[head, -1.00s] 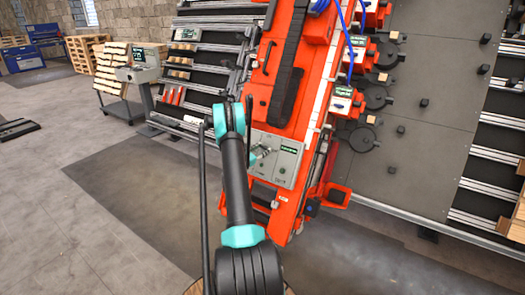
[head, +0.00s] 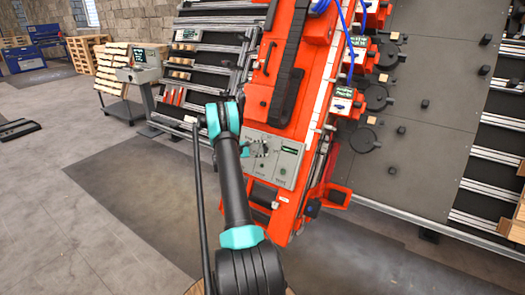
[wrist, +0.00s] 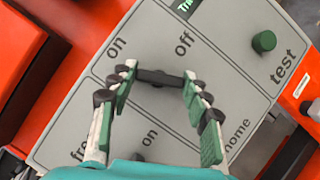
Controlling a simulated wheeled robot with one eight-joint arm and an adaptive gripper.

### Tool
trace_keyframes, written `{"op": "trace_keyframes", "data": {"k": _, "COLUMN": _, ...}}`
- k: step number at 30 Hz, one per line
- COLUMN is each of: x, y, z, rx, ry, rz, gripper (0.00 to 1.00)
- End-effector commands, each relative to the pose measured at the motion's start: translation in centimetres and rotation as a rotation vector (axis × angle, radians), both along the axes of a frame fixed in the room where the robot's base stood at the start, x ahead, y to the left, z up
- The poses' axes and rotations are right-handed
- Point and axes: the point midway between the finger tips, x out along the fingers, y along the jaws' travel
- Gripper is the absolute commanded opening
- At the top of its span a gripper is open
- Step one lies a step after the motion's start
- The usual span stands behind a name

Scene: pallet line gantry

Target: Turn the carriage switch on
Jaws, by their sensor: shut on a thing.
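The carriage switch is a black bar-shaped knob (wrist: 158,77) on a grey control panel (wrist: 222,72), shown in the wrist view. The printed words "on" and "off" stand above it, "on" to the left and "off" to the right. My gripper (wrist: 160,82) has its green-padded fingers on the two ends of the bar and is shut on it. The bar lies nearly level across the wrist view; which word it points to I cannot tell. In the head view my gripper (head: 257,147) is small against the panel (head: 292,166), and the knob is not clear there.
The panel sits on the orange carriage (head: 262,95). A green button (wrist: 264,41) marked "test" is right of the switch. More labels, "on" and "home", lie below, partly behind my fingers. A small grey box on a stand (head: 140,68) is at the left. Open floor lies left.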

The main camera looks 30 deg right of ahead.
Motion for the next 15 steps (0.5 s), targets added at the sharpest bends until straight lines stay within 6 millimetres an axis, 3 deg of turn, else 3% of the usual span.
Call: {"op": "trace_keyframes", "data": {"k": 15, "x": 0.04, "y": 0.04, "z": 0.12, "rx": 0.129, "ry": -0.305, "rz": -0.177, "gripper": 0.19}}
